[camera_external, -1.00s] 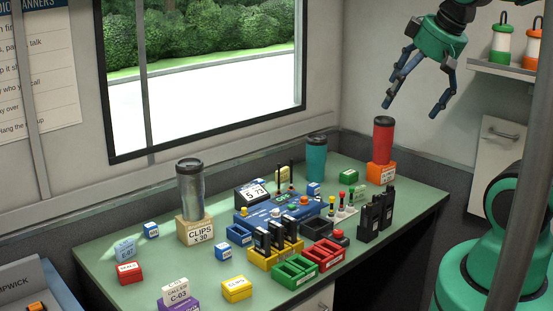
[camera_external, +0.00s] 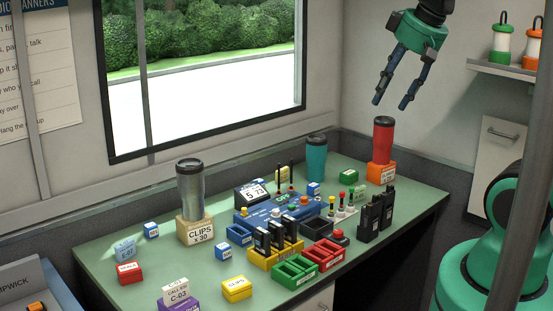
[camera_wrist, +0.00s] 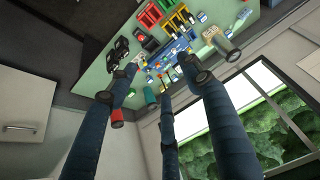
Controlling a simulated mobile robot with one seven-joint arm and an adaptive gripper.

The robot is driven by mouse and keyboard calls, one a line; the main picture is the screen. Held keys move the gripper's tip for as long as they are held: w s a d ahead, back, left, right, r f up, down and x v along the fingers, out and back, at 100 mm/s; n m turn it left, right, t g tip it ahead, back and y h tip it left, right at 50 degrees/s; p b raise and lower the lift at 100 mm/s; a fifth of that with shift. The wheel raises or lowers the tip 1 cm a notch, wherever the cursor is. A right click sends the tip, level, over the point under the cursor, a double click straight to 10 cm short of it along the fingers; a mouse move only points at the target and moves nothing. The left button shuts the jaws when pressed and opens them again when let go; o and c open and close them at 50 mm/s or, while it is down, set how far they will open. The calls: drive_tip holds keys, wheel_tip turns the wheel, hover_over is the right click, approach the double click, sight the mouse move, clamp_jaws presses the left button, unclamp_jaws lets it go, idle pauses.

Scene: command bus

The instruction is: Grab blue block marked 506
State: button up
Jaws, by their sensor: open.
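Several small blue blocks with white labels are on the green table (camera_external: 190,268). One blue block (camera_external: 151,230) is at the back left, another blue block (camera_external: 223,252) is left of the yellow tray, and a third blue block (camera_external: 314,188) is near the teal tumbler. Their numbers are too small to read, so I cannot tell which is 506. My gripper (camera_external: 391,104) is open and empty, high above the right back of the table, far from these blocks. In the wrist view my spread fingers (camera_wrist: 160,85) frame the table from afar; the blocks there are tiny.
A steel tumbler (camera_external: 190,185) on a clips box, a teal tumbler (camera_external: 316,158) and a red tumbler (camera_external: 383,140) stand tall. Black radios (camera_external: 376,212), a blue console (camera_external: 270,218) and green and yellow trays crowd the middle. The table's left part is more open.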

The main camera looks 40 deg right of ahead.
drive_tip(key=w+a+f+g, duration=0.15)
drive_tip(key=w+a, duration=0.25)
drive_tip(key=w, duration=0.9)
drive_tip(key=g, duration=0.4)
hover_over(221, 245)
wheel_tip(221, 245, down, 33)
drive_tip(key=shift+r+p, duration=0.15)
drive_tip(key=shift+p, duration=0.3)
drive_tip(key=shift+f+b, duration=0.55)
drive_tip(key=shift+f, duration=3.7)
drive_tip(key=shift+f, duration=0.1)
